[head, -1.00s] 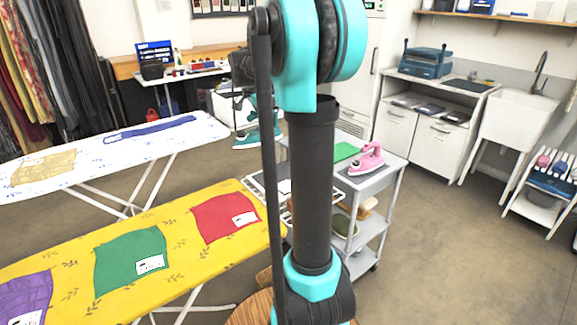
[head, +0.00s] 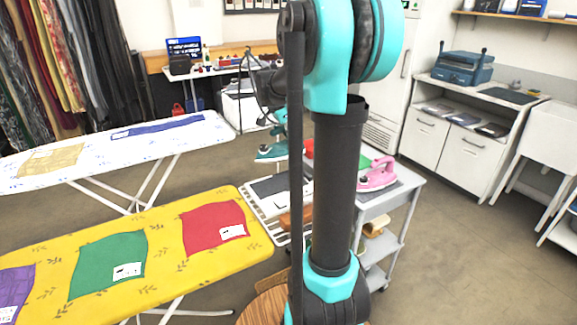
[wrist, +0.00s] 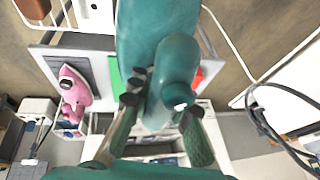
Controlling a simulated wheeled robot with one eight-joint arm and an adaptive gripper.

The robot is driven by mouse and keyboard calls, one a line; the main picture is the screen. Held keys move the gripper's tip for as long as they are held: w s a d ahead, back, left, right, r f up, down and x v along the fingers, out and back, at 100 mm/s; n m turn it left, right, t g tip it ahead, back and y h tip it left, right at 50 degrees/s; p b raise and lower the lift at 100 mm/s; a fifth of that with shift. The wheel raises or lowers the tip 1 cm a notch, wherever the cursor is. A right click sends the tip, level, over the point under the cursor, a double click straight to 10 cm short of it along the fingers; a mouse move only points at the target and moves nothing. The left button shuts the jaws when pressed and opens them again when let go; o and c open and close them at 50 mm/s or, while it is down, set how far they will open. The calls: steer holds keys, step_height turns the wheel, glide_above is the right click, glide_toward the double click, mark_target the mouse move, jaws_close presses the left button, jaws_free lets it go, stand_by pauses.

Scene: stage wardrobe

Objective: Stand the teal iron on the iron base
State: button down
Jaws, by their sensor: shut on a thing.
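The teal iron (head: 274,151) hangs in the air in the head view, beyond the end of the yellow board and left of the trolley. It fills the upper middle of the wrist view (wrist: 150,35). My gripper (wrist: 162,100) is shut on it; in the head view my arm hides part of the grip. A dark grey plate (head: 268,187) lies on a white wire rack at the board's end. A grey pad under the pink iron and a green pad (wrist: 115,80) lie on the trolley. I cannot tell which of these is the iron base.
The pink iron (head: 378,175) stands on the grey trolley (head: 400,192), with a red object (wrist: 197,77) near it. The yellow ironing board (head: 165,225) carries coloured cloths. A white board (head: 95,160) stands behind. The floor at right is clear.

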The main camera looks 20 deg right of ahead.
mark_target(282, 147)
step_height(282, 147, down, 12)
steer(key=shift+r, duration=0.15)
stand_by(0.3)
steer(key=c, duration=1.4)
jaws_free()
steer(key=v, duration=1.2)
